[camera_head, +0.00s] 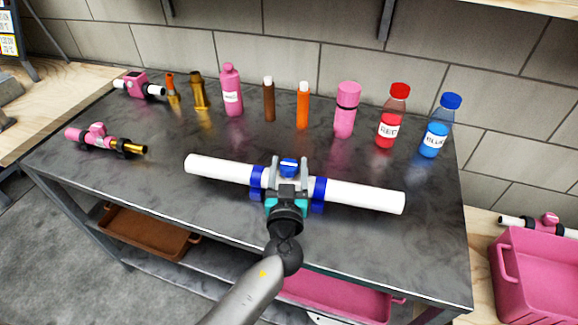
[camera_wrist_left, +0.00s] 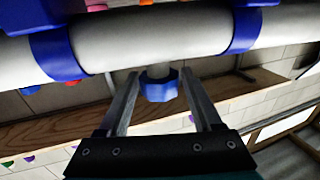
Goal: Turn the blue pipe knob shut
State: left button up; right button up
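The blue pipe knob (camera_head: 288,164) sits on a white pipe (camera_head: 365,196) lying across the dark table. In the left wrist view the knob (camera_wrist_left: 158,85) is a faceted blue cap on a short white stem. My left gripper (camera_head: 290,171) is over the middle of the pipe, its two fingers on either side of the knob. In the left wrist view the fingers (camera_wrist_left: 160,98) are apart, with a gap visible on each side of the knob. Blue clamps (camera_head: 257,180) hold the pipe on both sides of the gripper. My right gripper is out of view.
Behind the pipe stand a red bottle (camera_head: 392,115), a blue bottle (camera_head: 440,125), a pink cylinder (camera_head: 346,110) and several other containers. Pink fittings (camera_head: 97,137) lie at the left of the table (camera_head: 420,250). A pink crate (camera_head: 535,275) stands at the right.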

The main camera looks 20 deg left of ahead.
pick_arm(q)
grip_shut()
dwell(0.3)
